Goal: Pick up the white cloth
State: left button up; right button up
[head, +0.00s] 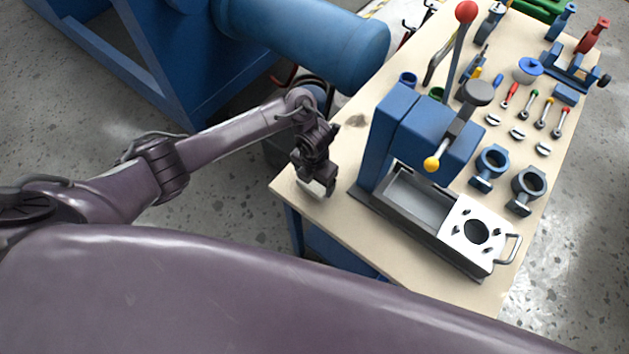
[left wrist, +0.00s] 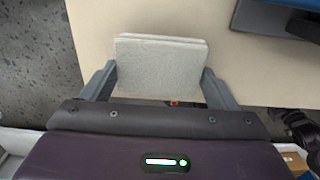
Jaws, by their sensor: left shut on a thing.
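The white cloth (left wrist: 160,67) is a folded, pale grey-white pad between the two fingers of my left gripper (left wrist: 158,84) in the left wrist view. The fingers touch its left and right sides. In the head view my left gripper (head: 316,189) is over the near left corner of the wooden table top (head: 345,222). A pale bit of the cloth (head: 312,188) shows beside the fingers there. I cannot tell whether the cloth is clear of the table. My right gripper is in neither view.
A blue press (head: 430,130) with a grey trough (head: 418,205) stands right of my left gripper. Valve bodies (head: 528,187) and small tools (head: 540,110) lie farther right. A large blue pipe (head: 310,40) is behind. The table's left edge is close to the gripper.

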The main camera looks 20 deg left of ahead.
pick_arm(q)
notch_tip(320, 180, up, 4)
jog(key=shift+w+f, duration=0.1)
notch_tip(320, 180, up, 8)
jog(key=p, duration=0.5)
notch_tip(320, 180, up, 6)
jog(key=p, duration=0.2)
send_over(314, 182)
jog(key=shift+r, duration=0.25)
